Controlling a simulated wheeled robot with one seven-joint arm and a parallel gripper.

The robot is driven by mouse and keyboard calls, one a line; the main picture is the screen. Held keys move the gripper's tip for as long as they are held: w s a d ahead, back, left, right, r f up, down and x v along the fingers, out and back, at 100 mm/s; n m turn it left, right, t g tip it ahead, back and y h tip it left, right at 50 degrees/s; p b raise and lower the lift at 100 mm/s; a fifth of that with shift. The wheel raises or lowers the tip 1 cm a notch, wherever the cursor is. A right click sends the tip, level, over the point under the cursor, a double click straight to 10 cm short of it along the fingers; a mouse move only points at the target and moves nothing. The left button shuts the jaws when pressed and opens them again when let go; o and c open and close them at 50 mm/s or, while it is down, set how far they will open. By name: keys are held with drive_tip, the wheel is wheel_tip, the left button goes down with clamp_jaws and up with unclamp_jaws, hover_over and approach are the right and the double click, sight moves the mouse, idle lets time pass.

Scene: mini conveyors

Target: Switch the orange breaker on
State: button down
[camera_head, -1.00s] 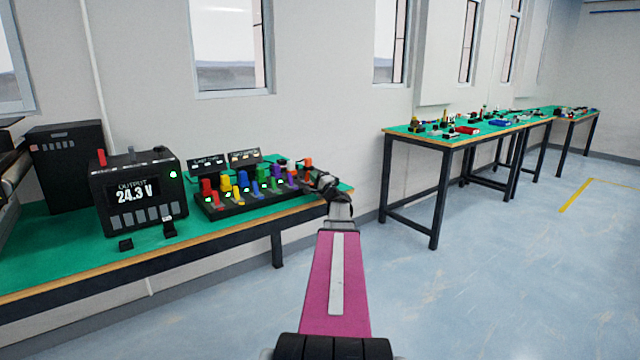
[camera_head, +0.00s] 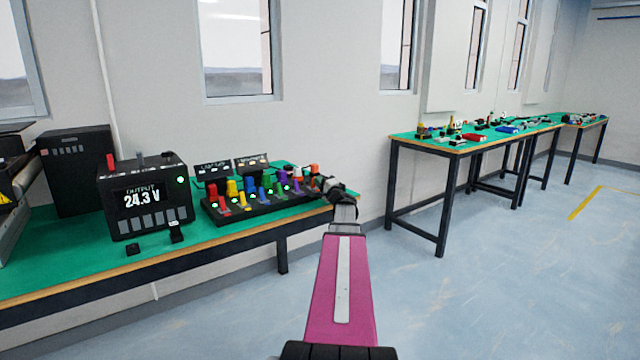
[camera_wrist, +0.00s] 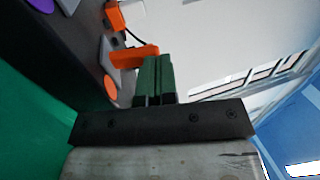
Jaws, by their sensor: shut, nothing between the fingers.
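The orange breaker (camera_head: 314,169) is at the right end of a dark breaker board (camera_head: 225,221) that carries a row of coloured breakers. In the wrist view an orange lever (camera_wrist: 135,55) sticks out sideways, with an orange round part (camera_wrist: 111,88) below it and an orange block (camera_wrist: 119,18) above. My gripper (camera_wrist: 155,65) is shut and empty, its green fingertips close by the tip of the orange lever. I cannot tell whether they touch it. In the head view my gripper (camera_head: 325,184) is at the board's right end, its fingers mostly hidden by the wrist.
A power supply (camera_head: 117,190) reading 24.3 V stands left of the board on the green bench (camera_head: 60,255). Two small dark panels (camera_head: 252,163) stand behind the breakers. A purple part (camera_wrist: 38,4) neighbours the orange one. More benches (camera_head: 420,146) stand at the right, with open floor before them.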

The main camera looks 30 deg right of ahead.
drive_tip(key=shift+r, duration=0.15)
drive_tip(key=shift+w+r+g, duration=0.4)
drive_tip(key=shift+w+g, duration=0.1)
drive_tip(key=shift+g, duration=0.7)
drive_tip(key=shift+w+r+g, duration=0.2)
drive_tip(key=shift+w+g, duration=0.3)
drive_tip(key=shift+g, duration=0.6)
drive_tip(key=shift+w+a, duration=0.1)
drive_tip(key=shift+w, duration=0.1)
drive_tip(key=shift+s+r, duration=0.2)
drive_tip(key=shift+s, duration=0.3)
drive_tip(key=s+d+r, duration=0.1)
drive_tip(key=s+r, duration=0.2)
drive_tip(key=s, duration=0.9)
drive_tip(key=shift+s+r, duration=0.25)
drive_tip(key=shift+r, duration=0.05)
